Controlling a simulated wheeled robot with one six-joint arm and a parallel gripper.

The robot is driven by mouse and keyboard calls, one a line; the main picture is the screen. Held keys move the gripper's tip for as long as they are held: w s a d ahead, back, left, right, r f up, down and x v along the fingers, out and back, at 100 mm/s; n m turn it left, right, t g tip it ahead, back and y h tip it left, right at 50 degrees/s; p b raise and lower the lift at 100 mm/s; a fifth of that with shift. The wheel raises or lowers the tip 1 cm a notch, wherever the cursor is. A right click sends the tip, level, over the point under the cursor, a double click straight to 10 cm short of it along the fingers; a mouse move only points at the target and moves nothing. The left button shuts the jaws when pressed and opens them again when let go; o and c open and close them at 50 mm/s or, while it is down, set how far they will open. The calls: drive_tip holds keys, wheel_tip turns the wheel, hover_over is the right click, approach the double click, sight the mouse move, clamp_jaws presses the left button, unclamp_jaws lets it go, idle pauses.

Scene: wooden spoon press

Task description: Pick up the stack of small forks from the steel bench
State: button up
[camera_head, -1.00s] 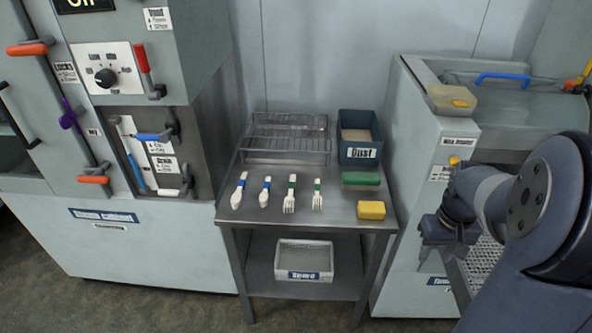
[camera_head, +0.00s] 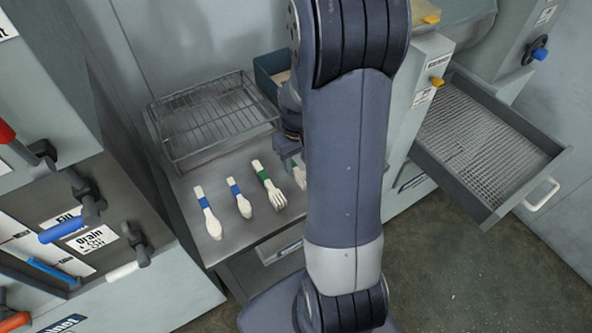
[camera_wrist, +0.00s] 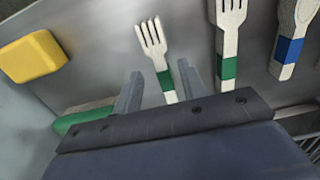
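The stack of small forks, pale wood with a green band, shows in the wrist view (camera_wrist: 155,52), its tines pointing up the picture. My gripper (camera_wrist: 160,70) is open, its two fingers on either side of the fork's handle and banded part. I cannot tell the height of the fingers above the bench. In the head view the small forks (camera_head: 300,176) are partly hidden by my arm. The steel bench (camera_head: 185,185) bears them. The larger fork with a green band (camera_head: 267,182) lies to their left, and to the right in the wrist view (camera_wrist: 228,45).
Two spoons with blue bands (camera_head: 208,215) (camera_head: 239,198) lie left of the forks. A wire rack (camera_head: 215,120) and a dark bin (camera_head: 268,72) stand behind. The wrist view shows a yellow block (camera_wrist: 33,56) and a green block (camera_wrist: 75,118). A mesh drawer (camera_head: 550,160) stands open at right.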

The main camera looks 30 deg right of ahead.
sight(297, 169)
drive_tip(key=shift+f, duration=1.5)
clamp_jaws()
